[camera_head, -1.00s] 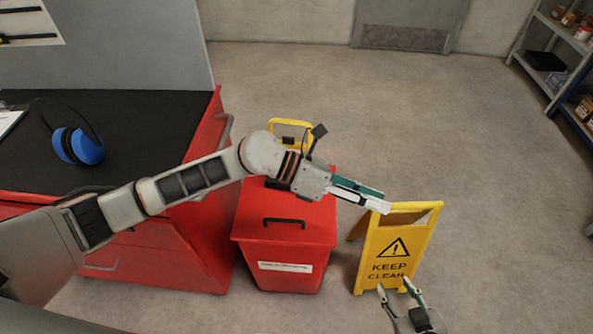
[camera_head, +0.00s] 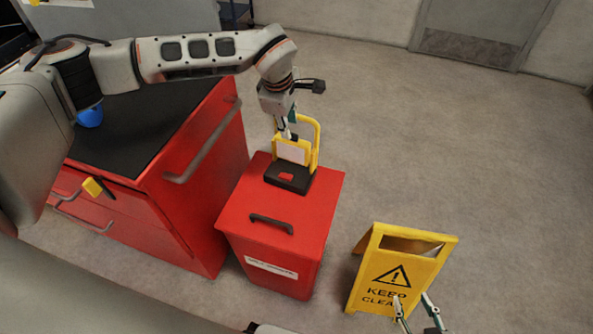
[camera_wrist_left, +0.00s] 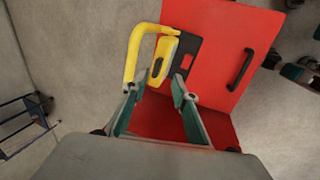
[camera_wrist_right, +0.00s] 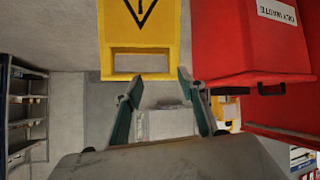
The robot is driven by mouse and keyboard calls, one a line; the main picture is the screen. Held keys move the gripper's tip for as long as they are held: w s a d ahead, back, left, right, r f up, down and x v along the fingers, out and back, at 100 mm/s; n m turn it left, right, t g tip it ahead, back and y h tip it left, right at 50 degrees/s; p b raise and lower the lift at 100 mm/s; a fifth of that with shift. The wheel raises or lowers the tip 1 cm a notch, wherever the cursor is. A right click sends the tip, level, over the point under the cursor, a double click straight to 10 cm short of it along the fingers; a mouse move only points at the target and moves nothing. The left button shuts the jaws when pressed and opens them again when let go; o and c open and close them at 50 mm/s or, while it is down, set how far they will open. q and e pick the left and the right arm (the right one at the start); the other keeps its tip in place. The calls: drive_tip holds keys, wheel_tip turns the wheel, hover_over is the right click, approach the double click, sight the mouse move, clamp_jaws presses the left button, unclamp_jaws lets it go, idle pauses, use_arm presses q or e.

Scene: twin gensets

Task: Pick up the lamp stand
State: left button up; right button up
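The lamp stand (camera_head: 315,146) has a yellow frame and a black base (camera_head: 288,178). It stands upright on the lid of the red bin (camera_head: 278,228). My left gripper (camera_head: 287,136) points down at the top of the lamp stand. In the left wrist view, the yellow lamp stand (camera_wrist_left: 133,56) shows just beyond the parted fingers of my left gripper (camera_wrist_left: 154,90); I cannot tell whether they touch it. My right gripper (camera_head: 412,300) is open and empty at the yellow floor sign; its parted fingers also show in the right wrist view (camera_wrist_right: 160,95).
The red cabinet (camera_head: 205,170) with a black top stands left of the bin. The yellow warning sign (camera_head: 398,265) stands on the floor to the right, close to my right gripper. A blue item (camera_head: 90,117) lies on the cabinet.

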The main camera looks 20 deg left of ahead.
sight(291, 141)
use_arm(q)
drive_tip(key=b+x, duration=0.1)
drive_tip(key=x, duration=0.6)
drive_tip(key=shift+a+f, duration=0.1)
drive_tip(key=shift+f, duration=0.05)
drive_tip(key=shift+w+f, duration=0.1)
drive_tip(key=shift+f, duration=0.15)
drive_tip(key=shift+r, duration=0.1)
clamp_jaws()
drive_tip(key=shift+w+r, duration=0.1)
drive_tip(key=shift+r, duration=0.05)
use_arm(e)
drive_tip(key=shift+s+f, duration=0.45)
drive_tip(key=shift+f, duration=0.4)
